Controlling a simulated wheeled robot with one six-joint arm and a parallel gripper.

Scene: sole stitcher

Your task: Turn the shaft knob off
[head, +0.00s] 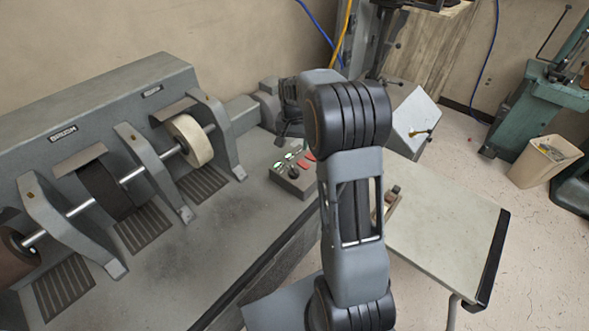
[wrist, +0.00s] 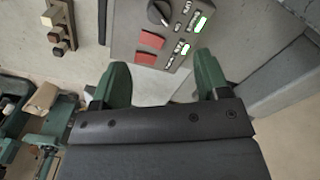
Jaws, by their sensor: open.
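A grey control box (wrist: 125,35) at the top of the wrist view carries a black round knob (wrist: 158,12), two red switches (wrist: 149,45) and green-lit labels (wrist: 200,22). The labels are too small to read, and the top of the box is cut off. In the head view the box (head: 291,184) sits on the machine bench, left of my arm. My gripper (wrist: 163,80) is open and empty, with its two green fingers apart. It points toward the box, below the red switches in the wrist view. The knob lies beyond the fingertips, apart from them.
A grey grinding machine (head: 120,90) with wheels on a shaft (head: 75,210) fills the left of the head view. A pale table (head: 445,225) stands at right, with a bin (head: 540,165) and green machine (head: 530,110) behind. Wooden pegs (wrist: 58,28) show left in the wrist view.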

